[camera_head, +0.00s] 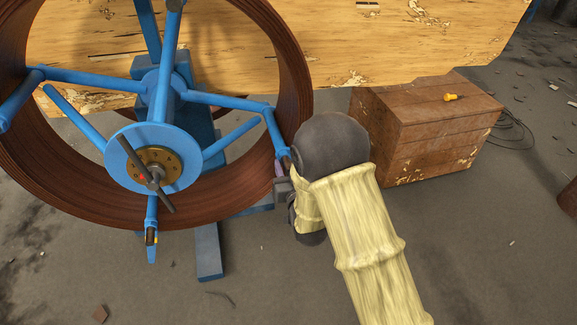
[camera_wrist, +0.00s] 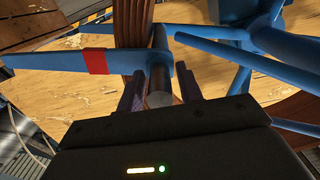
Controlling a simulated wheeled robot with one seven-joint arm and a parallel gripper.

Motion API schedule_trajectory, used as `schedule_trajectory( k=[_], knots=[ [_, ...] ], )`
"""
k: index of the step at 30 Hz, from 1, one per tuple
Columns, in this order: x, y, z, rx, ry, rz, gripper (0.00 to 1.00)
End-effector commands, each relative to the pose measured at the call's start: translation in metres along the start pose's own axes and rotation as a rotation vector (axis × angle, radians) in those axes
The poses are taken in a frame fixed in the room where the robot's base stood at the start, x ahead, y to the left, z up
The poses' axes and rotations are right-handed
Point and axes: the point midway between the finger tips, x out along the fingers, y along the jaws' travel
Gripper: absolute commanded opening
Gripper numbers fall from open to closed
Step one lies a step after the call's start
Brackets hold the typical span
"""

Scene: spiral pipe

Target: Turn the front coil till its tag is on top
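The front coil (camera_head: 280,60) is a large brown ring on a blue spoked frame with a round blue hub (camera_head: 115,148). My gripper (camera_head: 283,172) is at the coil's right side, at the end of a blue spoke. In the wrist view its two fingers (camera_wrist: 161,85) stand on either side of a dark round handle (camera_wrist: 160,98). Whether they press on it is unclear. A blue bar beside the handle carries a red band (camera_wrist: 95,61). At the frame's bottom, another spoke end shows a dark handle with a small yellow mark (camera_head: 156,239). I cannot tell which mark is the tag.
A wooden crate (camera_head: 430,125) with a small yellow item (camera_head: 450,97) stands right of my arm. A large plywood board (camera_head: 330,45) is behind the coil. A blue stand foot (camera_head: 208,255) rests on the grey floor. The floor at front is mostly clear.

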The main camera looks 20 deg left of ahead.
Motion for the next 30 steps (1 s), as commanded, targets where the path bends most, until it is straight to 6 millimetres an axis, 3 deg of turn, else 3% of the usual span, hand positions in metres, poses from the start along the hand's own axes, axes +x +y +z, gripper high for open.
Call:
schedule_trajectory(
  k=[1,5,30],
  knots=[
    [0.000,0.000,0.000,0.000,0.000,0.000,0.25],
    [0.000,0.001,0.000,0.000,0.000,0.001,0.00],
    [0.003,0.002,0.013,0.032,-0.005,0.003,0.00]
  ],
)
